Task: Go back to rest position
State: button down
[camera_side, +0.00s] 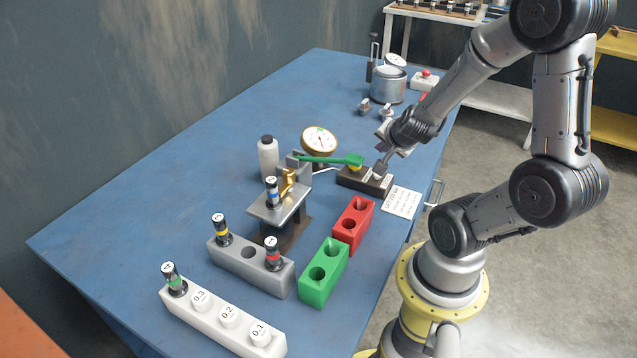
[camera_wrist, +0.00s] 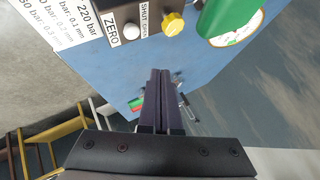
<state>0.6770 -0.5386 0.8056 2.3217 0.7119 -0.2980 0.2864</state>
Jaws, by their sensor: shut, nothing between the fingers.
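My gripper (camera_side: 383,168) is low over the right part of the blue table (camera_side: 190,170), at the dark button box (camera_side: 362,183). In the wrist view my gripper (camera_wrist: 160,75) has its two dark fingers pressed together with nothing between them. The wrist view shows the box with a white button (camera_wrist: 131,30) labelled ZERO and a yellow button (camera_wrist: 173,24) labelled SHUT. The fingers appear just beside the buttons there; I cannot tell whether they touch the box.
A green lever (camera_side: 330,159) reaches close to my gripper from the test stand (camera_side: 280,212) with its dial gauge (camera_side: 319,141). Red (camera_side: 353,222) and green (camera_side: 323,273) blocks stand in front. A metal pot (camera_side: 388,86) stands behind. The table's left side is clear.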

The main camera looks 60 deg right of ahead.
jog(key=w+a+r+n+t+y, duration=0.3)
jog(key=w+a+r+n, duration=0.15)
jog(key=a+r, duration=0.35)
jog(key=w+a+r+n+t+y, duration=0.35)
jog(key=a+r+n, duration=0.25)
jog(key=a, duration=0.4)
jog(key=s+a+r+n+g+y, duration=0.2)
jog(key=s+a+n, duration=0.2)
jog(key=a+n, duration=0.15)
jog(key=s+f+n+g+h, duration=0.1)
jog(key=s+f+n+g, duration=0.2)
jog(key=s, duration=0.6)
jog(key=shift+d+n+g, duration=0.35)
jog(key=shift+n+g, duration=0.05)
jog(key=shift+g, duration=0.25)
jog(key=shift+s, duration=0.1)
